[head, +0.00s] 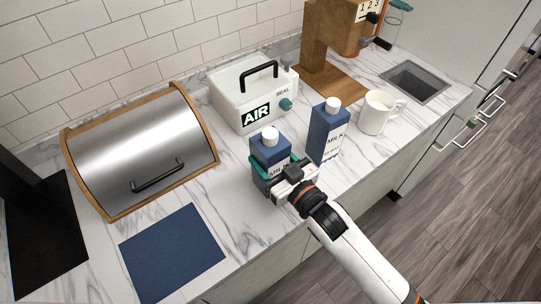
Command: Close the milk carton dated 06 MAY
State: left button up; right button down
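Two dark blue milk cartons with white caps stand upright on the marble counter. The left milk carton (268,152) is partly hidden by my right gripper (275,166). The right milk carton (327,133) stands apart from it, behind and to the right. My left gripper is not in view.
A white box marked "AIR SEAL" (240,98) stands behind the cartons. A white mug (377,113) is to the right. A steel roll-top bin (140,150) and a blue mat (172,252) are left. A wooden stand (325,35) and sink (414,82) are farther back.

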jog(key=shift+f, duration=0.15)
jog(key=shift+c, duration=1.9)
grip_release()
jog(key=b+v, duration=0.2)
jog(key=v, duration=1)
jog(key=shift+r+b, duration=0.25)
jog(key=shift+b, duration=0.1)
